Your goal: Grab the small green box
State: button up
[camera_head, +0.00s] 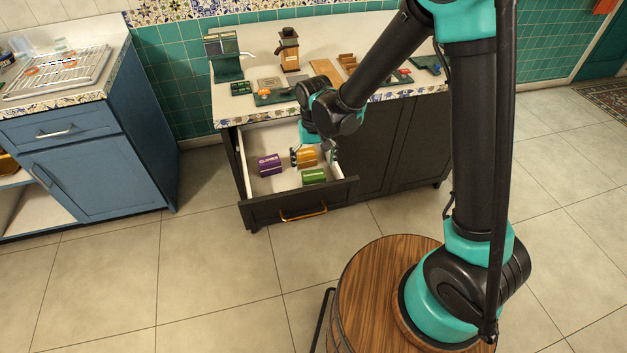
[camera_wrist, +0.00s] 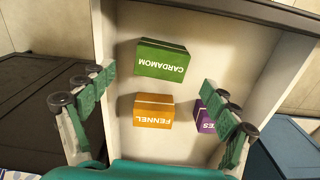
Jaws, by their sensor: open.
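The small green box (camera_head: 314,176) lies in the open drawer, near its front panel and right side. In the wrist view the green box (camera_wrist: 162,61) reads "CARDAMOM" and lies beyond my gripper's fingers. An orange box (camera_head: 304,157), labelled "FENNEL" in the wrist view (camera_wrist: 153,112), lies behind it. A purple box (camera_head: 270,164) lies to the left; it is partly hidden by a finger in the wrist view (camera_wrist: 207,121). My gripper (camera_head: 318,156) is above the drawer near the orange box. Its fingers in the wrist view (camera_wrist: 160,108) are wide apart with nothing gripped.
The drawer (camera_head: 257,213) has low white walls and a dark front with a brass handle. The countertop (camera_head: 260,73) behind holds a grinder (camera_head: 288,50), a green machine (camera_head: 223,58) and small items. A blue cabinet (camera_head: 90,165) stands left.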

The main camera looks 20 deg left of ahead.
aim_at(314, 174)
jog(key=shift+s+f, duration=0.1)
jog(key=shift+f, duration=2.75)
jog(key=shift+c, duration=0.6)
jog(key=c, duration=1.1)
jog(key=shift+c, duration=0.2)
jog(key=shift+r, duration=0.2)
